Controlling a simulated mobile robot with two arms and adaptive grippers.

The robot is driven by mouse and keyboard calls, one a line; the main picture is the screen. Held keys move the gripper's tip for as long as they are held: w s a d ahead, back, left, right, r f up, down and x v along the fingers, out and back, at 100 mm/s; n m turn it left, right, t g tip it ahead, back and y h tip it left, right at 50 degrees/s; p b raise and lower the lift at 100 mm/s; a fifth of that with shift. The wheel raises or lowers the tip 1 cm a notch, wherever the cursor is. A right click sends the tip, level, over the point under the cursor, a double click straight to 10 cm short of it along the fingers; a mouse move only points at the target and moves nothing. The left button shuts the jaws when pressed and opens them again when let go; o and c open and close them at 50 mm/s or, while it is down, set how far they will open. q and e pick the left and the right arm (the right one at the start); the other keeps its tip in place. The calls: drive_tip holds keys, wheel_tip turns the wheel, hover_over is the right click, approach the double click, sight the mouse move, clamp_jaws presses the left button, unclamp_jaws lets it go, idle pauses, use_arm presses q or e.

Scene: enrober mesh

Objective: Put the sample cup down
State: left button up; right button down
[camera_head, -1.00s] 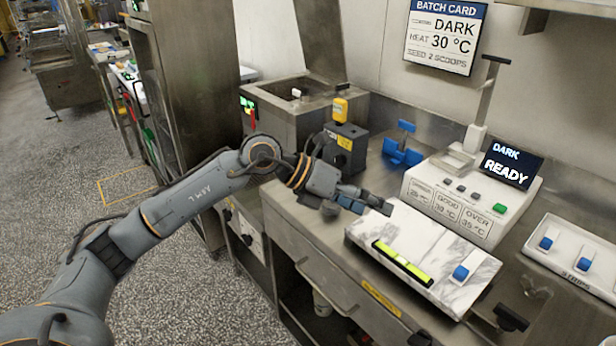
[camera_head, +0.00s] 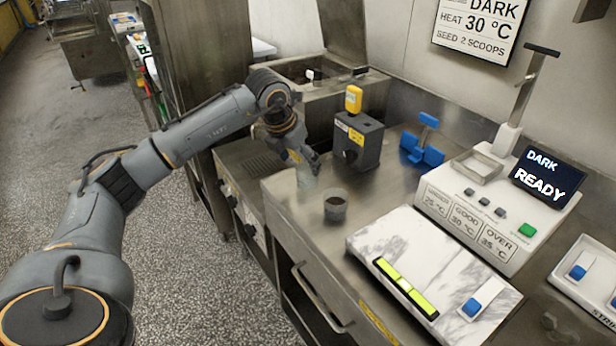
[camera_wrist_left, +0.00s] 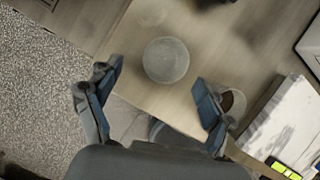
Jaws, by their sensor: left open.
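The sample cup (camera_head: 336,207), small and grey with dark contents, stands upright on the steel counter near its front edge. My left gripper (camera_head: 308,178) is just behind and left of it, fingers pointing down, apart from the cup. In the left wrist view the gripper (camera_wrist_left: 155,84) is open, with nothing between its fingers. There the cup (camera_wrist_left: 236,104) shows partly hidden behind the right finger. My right gripper is not in view.
A marble slab (camera_head: 385,238) with a yellow-green level lies right of the cup. Behind stand a dark grey box (camera_head: 358,142) with a yellow top, a blue stand (camera_head: 422,150) and a console (camera_head: 468,212) with a "DARK READY" screen.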

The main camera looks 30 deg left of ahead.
sight(307, 172)
use_arm(q)
drive_tip(key=shift+w+d+f+p, duration=0.15)
drive_tip(key=shift+w+f+p, duration=0.1)
drive_tip(key=shift+f, duration=0.25)
drive_tip(key=shift+w+d+f+p, duration=0.15)
drive_tip(key=shift+w+f, duration=0.05)
drive_tip(key=shift+f, duration=0.25)
drive_tip(key=shift+x, duration=1.25)
drive_tip(key=shift+w+f, duration=0.3)
drive_tip(key=shift+c, duration=0.2)
drive_tip(key=c, duration=1.1)
drive_tip(key=shift+c, duration=0.4)
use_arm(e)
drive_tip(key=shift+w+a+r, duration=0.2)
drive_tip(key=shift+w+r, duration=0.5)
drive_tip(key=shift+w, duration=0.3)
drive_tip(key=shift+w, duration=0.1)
